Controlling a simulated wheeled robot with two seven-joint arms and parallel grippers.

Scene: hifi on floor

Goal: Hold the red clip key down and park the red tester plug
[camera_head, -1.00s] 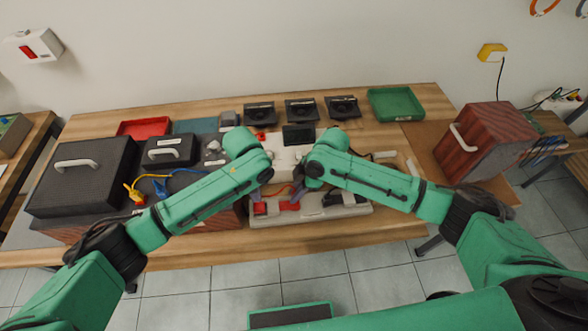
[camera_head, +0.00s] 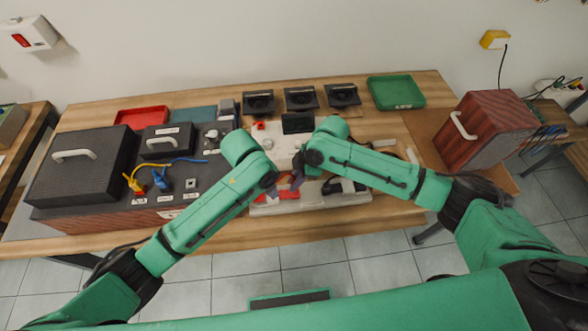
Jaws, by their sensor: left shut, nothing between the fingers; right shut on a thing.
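The pale tester unit (camera_head: 284,147) with a dark screen stands at the middle of the bench, partly behind my arms. A light grey tray (camera_head: 320,206) in front of it holds red parts (camera_head: 289,193) and a dark part (camera_head: 345,187). I cannot tell which red part is the clip key. My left gripper (camera_head: 271,191) is shut and empty, low over the red parts. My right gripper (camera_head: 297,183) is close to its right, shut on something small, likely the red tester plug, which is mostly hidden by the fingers.
A dark case with yellow and blue plugs (camera_head: 162,183) stands at left. Black stands (camera_head: 300,98) line the back, beside a green tray (camera_head: 396,91) and a red tray (camera_head: 142,117). A wooden box (camera_head: 486,127) is at right. The bench's front right strip is clear.

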